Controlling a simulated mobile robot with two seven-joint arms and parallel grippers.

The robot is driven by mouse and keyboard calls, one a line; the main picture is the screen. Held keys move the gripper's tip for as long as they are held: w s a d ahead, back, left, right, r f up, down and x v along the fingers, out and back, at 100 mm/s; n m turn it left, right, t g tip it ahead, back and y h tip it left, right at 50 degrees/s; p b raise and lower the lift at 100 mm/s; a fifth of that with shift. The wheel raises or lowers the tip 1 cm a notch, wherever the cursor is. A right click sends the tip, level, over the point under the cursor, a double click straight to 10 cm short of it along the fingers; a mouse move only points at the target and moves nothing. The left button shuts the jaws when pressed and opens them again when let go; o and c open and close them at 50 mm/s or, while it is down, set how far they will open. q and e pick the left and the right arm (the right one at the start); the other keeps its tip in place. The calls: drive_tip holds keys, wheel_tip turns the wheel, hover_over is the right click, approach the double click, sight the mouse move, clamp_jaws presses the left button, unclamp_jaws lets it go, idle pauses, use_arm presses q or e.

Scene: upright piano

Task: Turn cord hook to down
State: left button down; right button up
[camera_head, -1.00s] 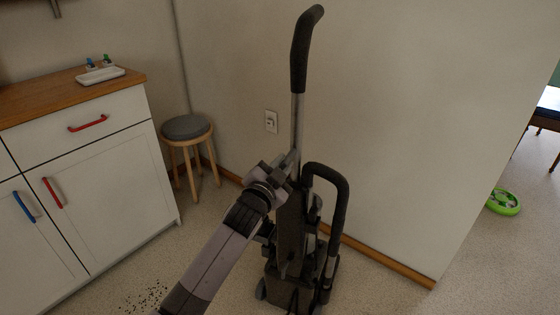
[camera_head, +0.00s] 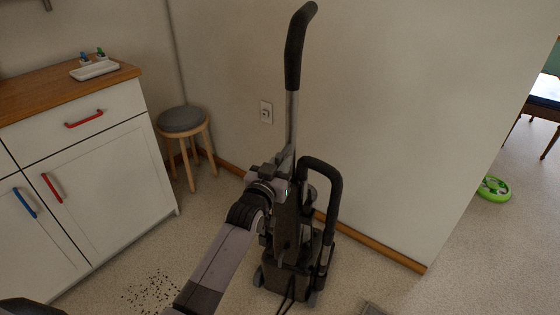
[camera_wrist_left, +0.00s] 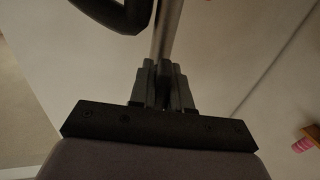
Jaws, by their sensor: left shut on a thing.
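A dark upright vacuum cleaner (camera_head: 287,272) stands by the wall, with a metal tube (camera_head: 291,118) rising to a black grip (camera_head: 299,48). My left gripper (camera_head: 287,160) is at the lower part of this tube, just above the vacuum's body. The left wrist view shows its fingers (camera_wrist_left: 166,78) close together at the metal tube (camera_wrist_left: 166,32). It is shut on a small part there, which I take to be the cord hook. The hook itself is hidden by the fingers, so its direction cannot be told. My right gripper is not in view.
A black looped handle (camera_head: 335,190) rises beside the tube on the right. A stool (camera_head: 183,120) and white cabinet (camera_head: 110,195) stand to the left. Dark crumbs (camera_head: 152,291) lie on the floor. A green round bowl (camera_head: 493,188) lies at the far right. The floor right of the vacuum is mostly clear.

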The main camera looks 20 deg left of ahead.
use_arm(q)
drive_tip(key=shift+d+r, duration=0.1)
drive_tip(key=shift+r, duration=0.05)
idle(0.3)
drive_tip(key=c, duration=1.1)
unclamp_jaws()
drive_tip(key=shift+s, duration=0.15)
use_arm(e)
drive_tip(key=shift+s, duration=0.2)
